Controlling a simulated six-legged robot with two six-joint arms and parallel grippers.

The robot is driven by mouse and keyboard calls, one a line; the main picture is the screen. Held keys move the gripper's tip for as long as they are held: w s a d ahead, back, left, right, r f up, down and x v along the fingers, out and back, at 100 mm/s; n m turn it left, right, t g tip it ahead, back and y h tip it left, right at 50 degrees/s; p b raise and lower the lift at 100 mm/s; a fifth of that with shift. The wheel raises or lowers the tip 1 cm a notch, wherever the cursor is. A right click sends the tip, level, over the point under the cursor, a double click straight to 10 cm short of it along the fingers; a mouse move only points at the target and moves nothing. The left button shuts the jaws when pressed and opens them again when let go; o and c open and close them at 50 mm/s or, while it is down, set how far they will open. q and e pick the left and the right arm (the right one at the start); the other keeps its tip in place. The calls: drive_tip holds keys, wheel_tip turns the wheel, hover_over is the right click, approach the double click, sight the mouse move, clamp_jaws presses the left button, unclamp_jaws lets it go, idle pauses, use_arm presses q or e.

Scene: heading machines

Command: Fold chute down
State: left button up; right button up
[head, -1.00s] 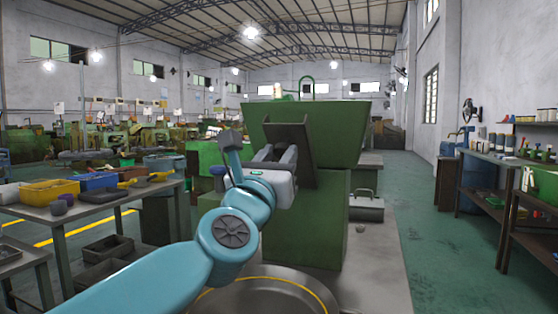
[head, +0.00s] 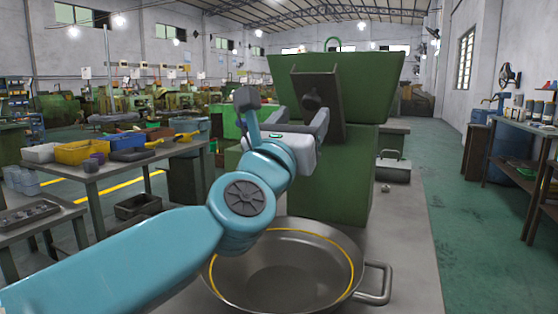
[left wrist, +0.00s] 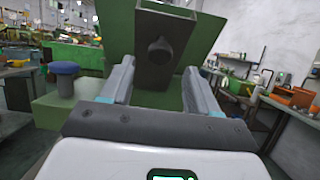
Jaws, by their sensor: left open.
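The chute (head: 335,90) is a dark brown, open-sided metal channel standing upright against the front of the green machine hopper (head: 375,85). A dark round knob (head: 312,102) sticks out of it; the knob also shows in the left wrist view (left wrist: 160,50). My left gripper (head: 299,118) is open in front of the chute. In the left wrist view its two grey fingers (left wrist: 160,72) point at the chute, one on each side of the knob's line, with nothing between them. Whether a finger touches the chute cannot be told. My right gripper is out of view.
A round grey pan (head: 340,285) with a yellow line and a side handle stands on the floor below my left arm. A table with bins (head: 95,175) is at left, a workbench (head: 520,150) at right. The green floor (head: 440,190) right of the machine is clear.

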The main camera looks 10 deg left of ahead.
use_arm(q)
drive_tip(key=b+v, duration=0.1)
drive_tip(key=v, duration=1.1)
drive_tip(key=shift+s+f, duration=0.2)
drive_tip(key=shift+s, duration=0.1)
drive_tip(key=shift+a, duration=0.1)
